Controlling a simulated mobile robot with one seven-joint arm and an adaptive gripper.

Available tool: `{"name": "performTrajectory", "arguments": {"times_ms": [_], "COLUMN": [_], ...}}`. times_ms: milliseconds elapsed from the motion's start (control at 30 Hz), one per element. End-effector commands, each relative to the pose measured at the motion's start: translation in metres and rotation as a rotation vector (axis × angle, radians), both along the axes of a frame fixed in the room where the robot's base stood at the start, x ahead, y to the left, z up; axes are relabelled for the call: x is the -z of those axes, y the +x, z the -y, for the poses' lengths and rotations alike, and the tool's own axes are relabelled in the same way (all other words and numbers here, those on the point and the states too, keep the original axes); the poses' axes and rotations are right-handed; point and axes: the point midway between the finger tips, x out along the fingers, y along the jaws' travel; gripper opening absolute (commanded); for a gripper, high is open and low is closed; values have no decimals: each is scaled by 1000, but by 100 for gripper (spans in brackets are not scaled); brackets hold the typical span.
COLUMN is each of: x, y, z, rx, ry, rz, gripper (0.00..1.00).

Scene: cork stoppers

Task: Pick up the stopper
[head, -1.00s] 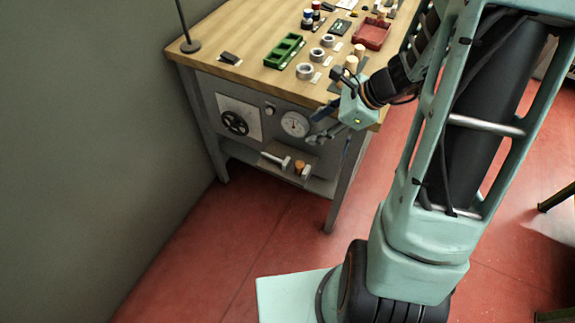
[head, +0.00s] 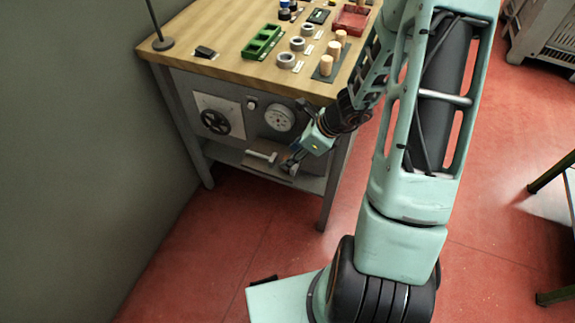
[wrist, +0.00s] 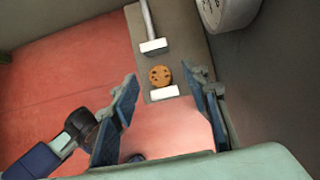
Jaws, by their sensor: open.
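A round brown speckled stopper (wrist: 160,76) sits on the bench's lower shelf (wrist: 185,42), seen end-on in the wrist view. A white block (wrist: 164,93) is right beside it. My gripper (wrist: 163,79) is open and empty, with one blue finger to each side of the stopper in that picture. The fingers seem apart from it; the exact distance cannot be told. In the head view my gripper (head: 291,161) is in front of the lower shelf and hides the stopper. Three pale cork-like cylinders (head: 326,66) stand on the bench top.
A white-headed tool (wrist: 154,46) with a rod handle lies on the shelf near the stopper. A round dial (head: 280,117) is on the bench front above. The wooden bench top (head: 215,40) holds a green tray (head: 262,42), a red tray (head: 351,18) and several rings.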

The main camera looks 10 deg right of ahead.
Motion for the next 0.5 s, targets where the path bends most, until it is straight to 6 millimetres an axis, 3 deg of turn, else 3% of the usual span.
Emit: {"name": "performTrajectory", "arguments": {"times_ms": [33, 200, 500], "x": [13, 32, 34], "y": [0, 5, 8], "z": [-2, -11, -13], "rx": [2, 0, -1], "ry": [2, 1, 0], "rz": [-3, -1, 0], "gripper": [42, 42, 42]}}
